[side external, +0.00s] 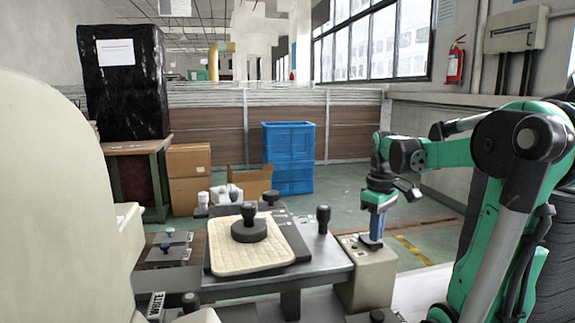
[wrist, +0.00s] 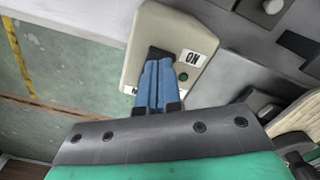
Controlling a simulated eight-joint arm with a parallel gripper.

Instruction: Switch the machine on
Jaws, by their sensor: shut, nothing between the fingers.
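A beige switch box (side external: 368,278) stands at the right end of the grey machine table. It also shows in the wrist view (wrist: 150,25), with a white "ON" label (wrist: 193,58), a small green round spot (wrist: 183,76) and a dark switch part (wrist: 161,51). My gripper (side external: 372,242) points down over the top of this box. In the wrist view my gripper (wrist: 158,64) has its two blue fingers shut together and empty, with the tips at the dark part. The fingers hide part of it and of a second label; I cannot tell if they touch.
A cream padded tray (side external: 235,262) with a black knob (side external: 249,226) lies on the grey table (side external: 318,270) to the left. A black upright knob (side external: 323,218) stands between it and the box. A blue crate (side external: 289,180) is behind on open floor.

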